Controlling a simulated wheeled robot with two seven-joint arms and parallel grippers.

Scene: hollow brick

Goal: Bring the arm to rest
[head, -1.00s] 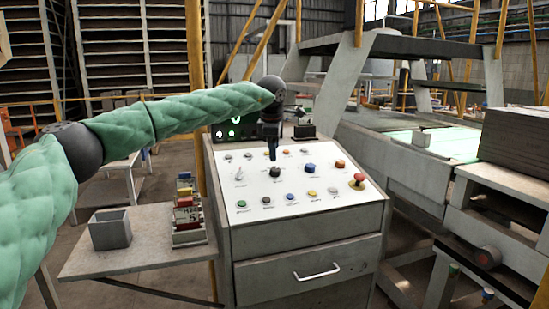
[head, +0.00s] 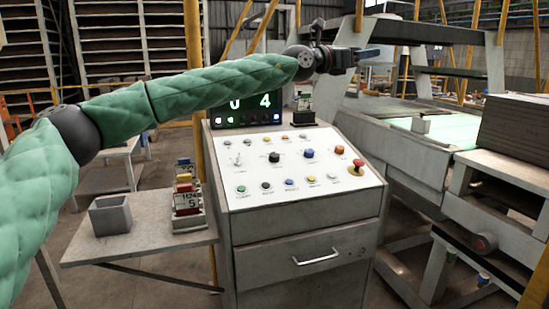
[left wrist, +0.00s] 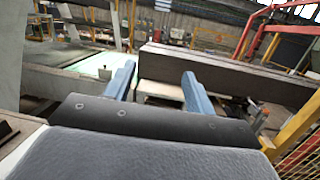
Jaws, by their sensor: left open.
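My left arm, in a green quilted sleeve, reaches across the head view from the left. My left gripper (head: 368,54) is raised above and behind the control panel (head: 272,203), clear of its buttons, and points to the right. In the left wrist view its two blue fingers (left wrist: 160,85) stand apart with nothing between them. A red emergency knob (head: 357,165) sits at the panel's right edge. My right gripper does not show.
A small side table (head: 140,240) on the left bears a grey open box (head: 110,214) and a holder with coloured blocks (head: 187,204).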

